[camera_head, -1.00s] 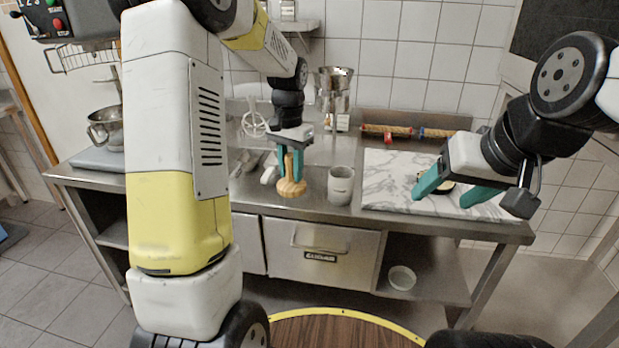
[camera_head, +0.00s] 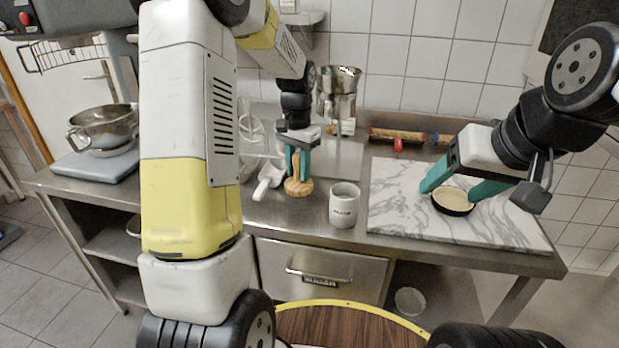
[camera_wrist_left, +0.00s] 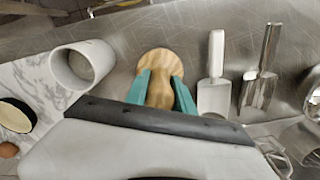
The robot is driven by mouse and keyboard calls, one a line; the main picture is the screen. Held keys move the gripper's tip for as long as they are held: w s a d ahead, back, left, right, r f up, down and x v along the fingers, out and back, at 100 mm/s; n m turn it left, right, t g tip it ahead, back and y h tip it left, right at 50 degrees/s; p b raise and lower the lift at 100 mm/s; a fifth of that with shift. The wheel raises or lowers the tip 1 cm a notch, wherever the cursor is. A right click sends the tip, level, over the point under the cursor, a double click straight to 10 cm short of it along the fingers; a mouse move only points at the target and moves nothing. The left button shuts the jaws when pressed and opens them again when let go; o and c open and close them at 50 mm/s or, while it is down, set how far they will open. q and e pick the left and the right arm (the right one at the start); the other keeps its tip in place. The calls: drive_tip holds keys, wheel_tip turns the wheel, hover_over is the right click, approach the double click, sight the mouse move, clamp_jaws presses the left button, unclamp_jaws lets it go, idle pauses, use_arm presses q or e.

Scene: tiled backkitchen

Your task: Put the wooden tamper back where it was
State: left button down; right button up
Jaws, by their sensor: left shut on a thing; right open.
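The wooden tamper (camera_head: 298,187) stands upright at the steel counter, its round base down. It also shows in the left wrist view (camera_wrist_left: 160,64). My left gripper (camera_head: 298,163) is shut on the tamper's handle from above. Whether the base touches the counter is hard to tell. My right gripper (camera_head: 452,190) is open and empty over the marble board, its fingers on either side of a small dark pan with a pale filling (camera_head: 453,200).
A white mug (camera_head: 343,205) stands just right of the tamper. A white-handled scoop (camera_head: 268,182) lies close to its left. The marble board (camera_head: 400,215) and rolling pins (camera_head: 397,136) are further right. A mixing bowl (camera_head: 103,127) on a scale is at left.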

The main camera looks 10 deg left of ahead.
sight(299, 185)
use_arm(q)
drive_tip(key=shift+f, duration=2.65)
drive_tip(key=c, duration=1.1)
unclamp_jaws()
drive_tip(key=shift+f, duration=0.1)
